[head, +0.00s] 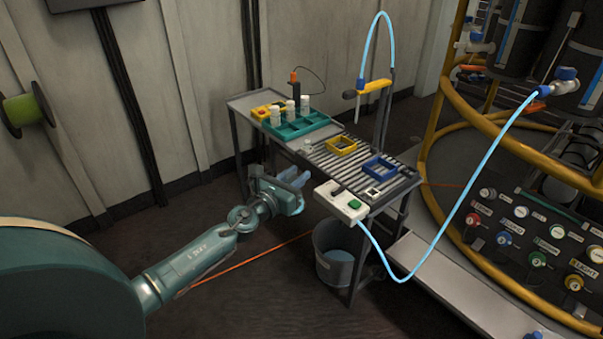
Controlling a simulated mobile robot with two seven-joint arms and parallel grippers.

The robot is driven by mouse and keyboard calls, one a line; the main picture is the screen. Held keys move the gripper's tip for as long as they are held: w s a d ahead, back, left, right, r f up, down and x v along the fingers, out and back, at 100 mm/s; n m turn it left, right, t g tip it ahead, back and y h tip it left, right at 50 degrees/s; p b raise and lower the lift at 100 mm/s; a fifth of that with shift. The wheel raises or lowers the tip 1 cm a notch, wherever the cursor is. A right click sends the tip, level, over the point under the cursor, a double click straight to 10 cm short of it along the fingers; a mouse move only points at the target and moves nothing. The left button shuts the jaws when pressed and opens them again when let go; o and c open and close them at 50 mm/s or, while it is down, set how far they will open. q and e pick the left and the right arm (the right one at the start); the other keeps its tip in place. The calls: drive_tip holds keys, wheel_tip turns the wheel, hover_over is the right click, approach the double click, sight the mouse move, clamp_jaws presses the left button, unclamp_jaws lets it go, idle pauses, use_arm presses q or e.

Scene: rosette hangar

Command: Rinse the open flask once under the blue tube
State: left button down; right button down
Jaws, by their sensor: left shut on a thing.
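My left gripper (293,182) is low in front of the rack table's left front side, below the level of its top. It is shut on a pale bluish, glassy thing (289,173), which looks like the open flask; its shape is mostly hidden. The blue tube (377,17) arches above the table and comes down to a yellow arm (374,87) with a nozzle over the slatted top. The gripper is apart from the tube, to its lower left. My right gripper is not in view.
The table holds a teal tray (297,128) with white-capped bottles, yellow (341,146) and blue (380,166) frames, and a white box with a green button (341,202). A bucket (337,252) stands below. Yellow railing (434,130) and a valve panel (540,232) are at right.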

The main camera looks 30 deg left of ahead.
use_arm(q)
drive_tip(key=shift+s+a, duration=0.35)
drive_tip(key=shift+s, duration=0.45)
drive_tip(key=shift+s+a, duration=0.3)
drive_tip(key=shift+s, duration=0.5)
drive_tip(key=shift+s+a+b, duration=0.2)
drive_tip(key=shift+s+a, duration=0.05)
drive_tip(key=shift+s, duration=0.35)
drive_tip(key=shift+s+a+b, duration=0.25)
drive_tip(key=shift+s, duration=0.35)
drive_tip(key=shift+s+a+b, duration=0.2)
drive_tip(key=shift+s+a, duration=0.05)
drive_tip(key=shift+s, duration=0.35)
